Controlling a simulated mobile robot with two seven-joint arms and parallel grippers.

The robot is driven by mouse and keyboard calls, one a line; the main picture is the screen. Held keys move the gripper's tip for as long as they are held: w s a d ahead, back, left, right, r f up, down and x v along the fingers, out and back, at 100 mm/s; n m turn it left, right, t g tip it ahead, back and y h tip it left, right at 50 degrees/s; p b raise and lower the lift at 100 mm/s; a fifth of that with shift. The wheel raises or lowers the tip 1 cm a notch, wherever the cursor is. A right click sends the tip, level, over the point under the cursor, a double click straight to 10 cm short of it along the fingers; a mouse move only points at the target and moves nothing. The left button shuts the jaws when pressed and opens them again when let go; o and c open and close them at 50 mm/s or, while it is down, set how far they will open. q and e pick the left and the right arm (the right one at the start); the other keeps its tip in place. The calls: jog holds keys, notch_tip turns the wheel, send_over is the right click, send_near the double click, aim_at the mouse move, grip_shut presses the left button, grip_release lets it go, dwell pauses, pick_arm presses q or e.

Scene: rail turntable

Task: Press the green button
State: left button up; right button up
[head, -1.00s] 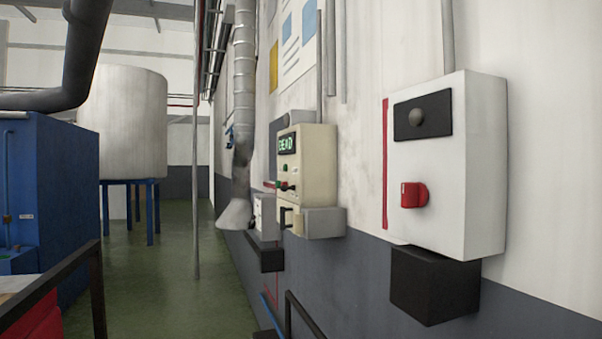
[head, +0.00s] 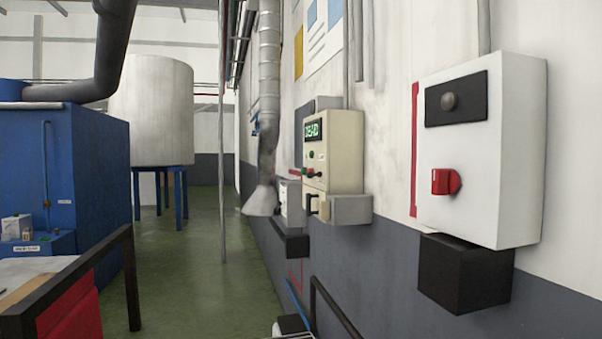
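A beige control box (head: 345,150) is mounted on the right-hand wall near the middle of the head view. It has a dark display (head: 313,131) with green letters. Below the display are small knobs and buttons, including a green button (head: 305,171) beside a red one; they are too small to make out clearly. Neither of my grippers shows in the view, and nothing touches the control box.
A white box (head: 490,150) with a red switch (head: 445,181) sits nearer on the wall, above a black box (head: 465,272). Dark railings (head: 132,278) stand at lower left and bottom centre. The green floor aisle (head: 200,270) is clear.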

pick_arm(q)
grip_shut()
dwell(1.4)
